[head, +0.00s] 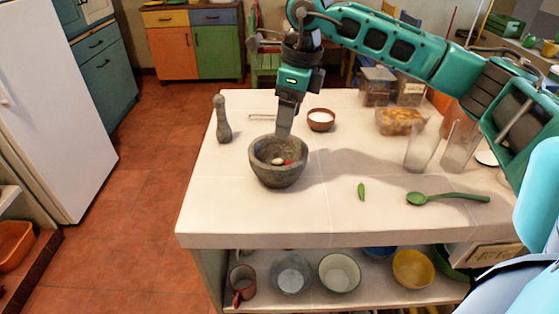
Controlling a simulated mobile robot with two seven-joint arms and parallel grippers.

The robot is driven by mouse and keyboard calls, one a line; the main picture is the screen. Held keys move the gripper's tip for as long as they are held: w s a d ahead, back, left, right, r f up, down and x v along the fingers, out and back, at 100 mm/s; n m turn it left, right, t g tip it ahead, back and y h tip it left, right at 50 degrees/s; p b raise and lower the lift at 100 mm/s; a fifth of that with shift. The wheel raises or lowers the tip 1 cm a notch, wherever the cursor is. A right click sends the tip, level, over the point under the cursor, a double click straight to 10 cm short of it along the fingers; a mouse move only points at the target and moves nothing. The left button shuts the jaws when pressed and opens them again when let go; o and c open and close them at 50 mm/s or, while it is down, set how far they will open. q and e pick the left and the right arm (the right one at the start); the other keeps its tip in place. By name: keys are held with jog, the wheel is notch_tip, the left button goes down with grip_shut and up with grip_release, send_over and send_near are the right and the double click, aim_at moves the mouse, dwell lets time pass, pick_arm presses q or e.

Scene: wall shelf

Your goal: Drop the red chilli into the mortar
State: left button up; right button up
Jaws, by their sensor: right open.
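The grey stone mortar (278,180) stands upright on the pale tiled counter, left of its middle. Inside its bowl a small red piece (287,162), which looks like the red chilli, lies beside a pale rounded piece (278,161). Only a little of the red piece shows. My right gripper (284,134) points down at the mortar's back rim, over the bowl, and is open. Its fingers are seen edge-on, with nothing visible between them. My left gripper is out of view.
A stone pestle (222,121) stands left of the mortar; a small bowl of white stuff (321,120) is behind it. A green chilli (361,191) and green spoon (445,199) lie to the right. Glasses (421,148) stand further right. The front counter edge is clear.

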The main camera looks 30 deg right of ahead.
notch_tip(320, 180, up, 12)
jog(key=s+d, duration=0.1)
jog(key=shift+s+r, duration=0.15)
jog(key=shift+r, duration=0.05)
jog(key=shift+s+d+f, duration=0.1)
dwell(0.4)
